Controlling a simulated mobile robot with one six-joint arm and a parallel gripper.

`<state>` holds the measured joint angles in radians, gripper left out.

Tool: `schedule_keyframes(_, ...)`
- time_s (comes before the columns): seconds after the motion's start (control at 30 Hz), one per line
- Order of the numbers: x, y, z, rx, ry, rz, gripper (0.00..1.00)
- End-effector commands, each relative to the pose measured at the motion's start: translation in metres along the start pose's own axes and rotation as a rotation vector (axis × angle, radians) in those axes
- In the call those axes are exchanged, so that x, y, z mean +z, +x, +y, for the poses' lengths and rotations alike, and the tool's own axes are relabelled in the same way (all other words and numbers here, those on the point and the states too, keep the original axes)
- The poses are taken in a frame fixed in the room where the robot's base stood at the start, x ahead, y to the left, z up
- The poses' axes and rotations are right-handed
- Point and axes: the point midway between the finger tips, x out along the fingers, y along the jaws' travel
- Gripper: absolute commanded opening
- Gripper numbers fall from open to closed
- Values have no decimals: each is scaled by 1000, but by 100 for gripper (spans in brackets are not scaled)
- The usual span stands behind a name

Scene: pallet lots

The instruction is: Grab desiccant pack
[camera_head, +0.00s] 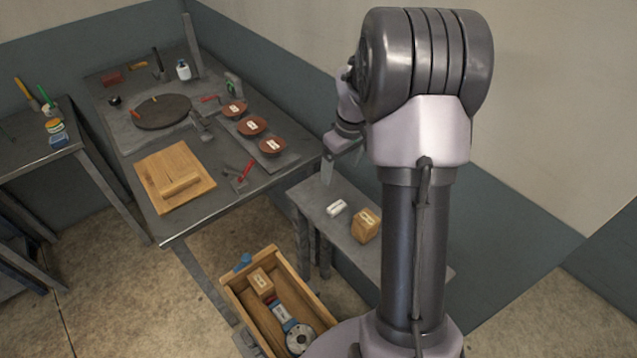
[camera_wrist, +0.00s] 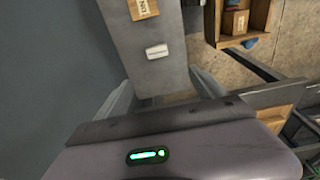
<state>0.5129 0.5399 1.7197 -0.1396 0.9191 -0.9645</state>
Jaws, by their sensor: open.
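A small white pack with a dark marking, which looks like the desiccant pack (camera_head: 336,207), lies flat on a narrow grey bench (camera_head: 317,196). In the wrist view the white pack (camera_wrist: 157,51) lies on the bench top, ahead of the fingertips and roughly centred between them. My gripper (camera_head: 332,168) is above the bench's far end, apart from the pack. In the wrist view my gripper (camera_wrist: 162,78) has its two fingers spread wide with nothing between them.
A tan labelled box (camera_head: 366,225) stands on the bench beside the pack. A wooden crate (camera_head: 236,291) holding several items is below. A larger workbench (camera_head: 224,185) with bowls (camera_head: 252,125), a round plate and a wooden board (camera_head: 150,168) adjoins. A wall runs behind the bench.

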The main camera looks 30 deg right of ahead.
Motion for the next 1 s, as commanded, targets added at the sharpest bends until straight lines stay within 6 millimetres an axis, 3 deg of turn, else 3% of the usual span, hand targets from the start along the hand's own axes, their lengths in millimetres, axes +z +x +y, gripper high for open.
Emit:
schedule_keyframes(0.2, 2, 72, -1, -2, 0, -3, 80)
schedule_keyframes(0.33, 2, 103, 0, -1, -1, -2, 80)
schedule_keyframes(0.57, 2, 124, 1, 0, 0, 0, 80)
schedule_keyframes(0.8, 7, 169, 7, 0, 0, -1, 80)
schedule_keyframes(1.0, 6, 167, 7, 1, 1, 1, 80)
